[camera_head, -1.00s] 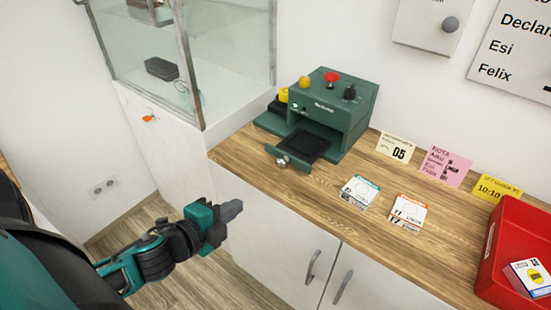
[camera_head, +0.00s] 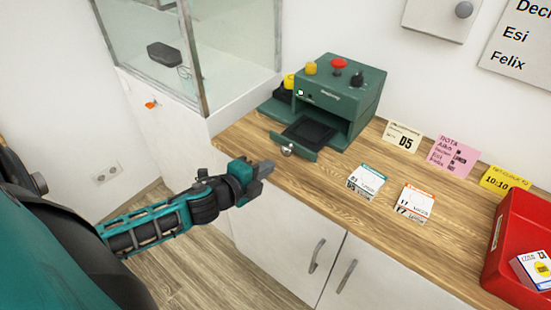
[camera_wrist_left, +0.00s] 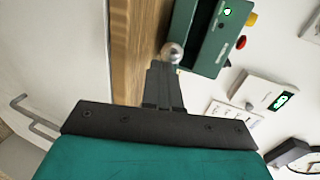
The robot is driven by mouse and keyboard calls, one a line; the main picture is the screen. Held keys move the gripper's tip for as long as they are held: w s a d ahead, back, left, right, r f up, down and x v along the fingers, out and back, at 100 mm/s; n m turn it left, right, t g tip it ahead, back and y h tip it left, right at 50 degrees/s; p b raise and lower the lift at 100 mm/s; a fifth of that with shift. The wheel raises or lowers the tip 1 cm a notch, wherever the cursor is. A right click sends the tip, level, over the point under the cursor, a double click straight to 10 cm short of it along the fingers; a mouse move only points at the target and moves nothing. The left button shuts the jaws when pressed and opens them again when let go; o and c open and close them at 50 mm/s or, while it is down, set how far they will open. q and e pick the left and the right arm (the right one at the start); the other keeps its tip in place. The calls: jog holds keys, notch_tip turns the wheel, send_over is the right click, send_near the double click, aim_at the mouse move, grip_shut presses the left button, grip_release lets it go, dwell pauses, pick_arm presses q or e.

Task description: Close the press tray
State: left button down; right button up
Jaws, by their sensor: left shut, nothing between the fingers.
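The green press (camera_head: 340,95) stands on the wooden counter, with a red button, a black knob and a yellow knob on top. Its press tray (camera_head: 293,146) is pulled out at the front, with a dark inset and a round metal knob (camera_head: 287,150). My left gripper (camera_head: 267,168) is shut and empty, just in front of the tray knob at the counter's front edge. In the left wrist view the shut fingers (camera_wrist_left: 163,75) point at the knob (camera_wrist_left: 173,52); I cannot tell whether they touch it. My right gripper is not in view.
Two small boxes, one teal-labelled (camera_head: 367,181) and one orange-labelled (camera_head: 415,202), lie on the counter right of the tray. A red bin (camera_head: 510,225) stands further right. A glass case (camera_head: 225,60) is at the left. Cabinet handles (camera_head: 317,255) stick out below the counter.

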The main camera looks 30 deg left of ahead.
aim_at(284, 154)
pick_arm(q)
jog(key=shift+w+d, duration=0.15)
jog(key=shift+w, duration=1.95)
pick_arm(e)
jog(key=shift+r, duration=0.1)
